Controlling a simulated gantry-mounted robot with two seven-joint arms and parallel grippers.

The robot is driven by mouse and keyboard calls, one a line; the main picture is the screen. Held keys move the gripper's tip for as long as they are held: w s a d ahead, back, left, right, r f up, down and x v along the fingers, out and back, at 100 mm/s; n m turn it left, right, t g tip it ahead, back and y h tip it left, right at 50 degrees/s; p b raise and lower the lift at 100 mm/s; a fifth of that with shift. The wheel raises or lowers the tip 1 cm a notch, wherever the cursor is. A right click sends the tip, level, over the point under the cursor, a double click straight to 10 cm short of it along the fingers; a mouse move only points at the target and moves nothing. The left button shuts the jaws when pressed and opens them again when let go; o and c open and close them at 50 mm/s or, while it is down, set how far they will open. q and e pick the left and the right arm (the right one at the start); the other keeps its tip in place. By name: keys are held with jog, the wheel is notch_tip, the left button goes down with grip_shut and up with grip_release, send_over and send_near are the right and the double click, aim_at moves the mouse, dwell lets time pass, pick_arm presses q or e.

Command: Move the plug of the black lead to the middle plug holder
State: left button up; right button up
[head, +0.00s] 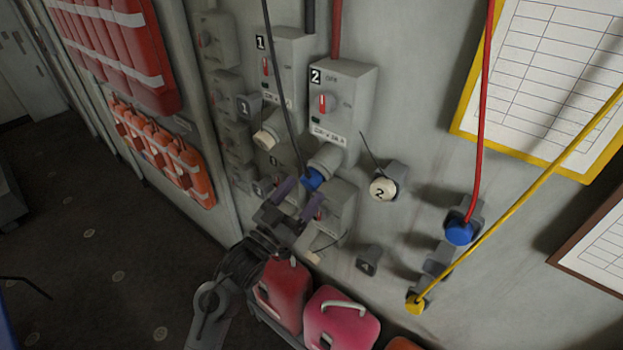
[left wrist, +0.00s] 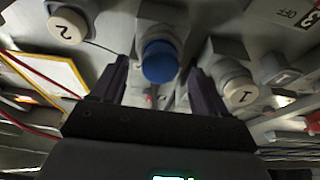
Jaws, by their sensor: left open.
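The black lead (head: 284,80) hangs down from the top of the head view to a blue plug (head: 312,180), seated in a grey socket under switch box 2. My left gripper (head: 300,198) is open just below this plug. In the left wrist view the blue plug (left wrist: 160,62) appears between the two spread fingers, not gripped. On the right of the wall is a column of plug holders. The upper one carries the red lead's blue plug (head: 460,233), the lower one the yellow lead's plug (head: 415,305). The middle plug holder (head: 440,260) between them looks empty, partly behind the yellow lead.
Switch box 2 (head: 343,90) stands out above the socket. A cream cap marked 2 (head: 383,188) is to the right, and another cream cap (head: 266,138) to the left. Red and pink cans (head: 341,320) stand below. The yellow lead (head: 530,185) crosses in front of the wall.

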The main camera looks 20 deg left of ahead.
aim_at(307, 186)
pick_arm(q)
jog(key=shift+x, duration=1.45)
jog(key=shift+p, duration=0.3)
dwell(0.4)
grip_shut()
jog(key=shift+s, duration=0.1)
jog(key=shift+p+v, duration=0.3)
jog(key=shift+v, duration=2.6)
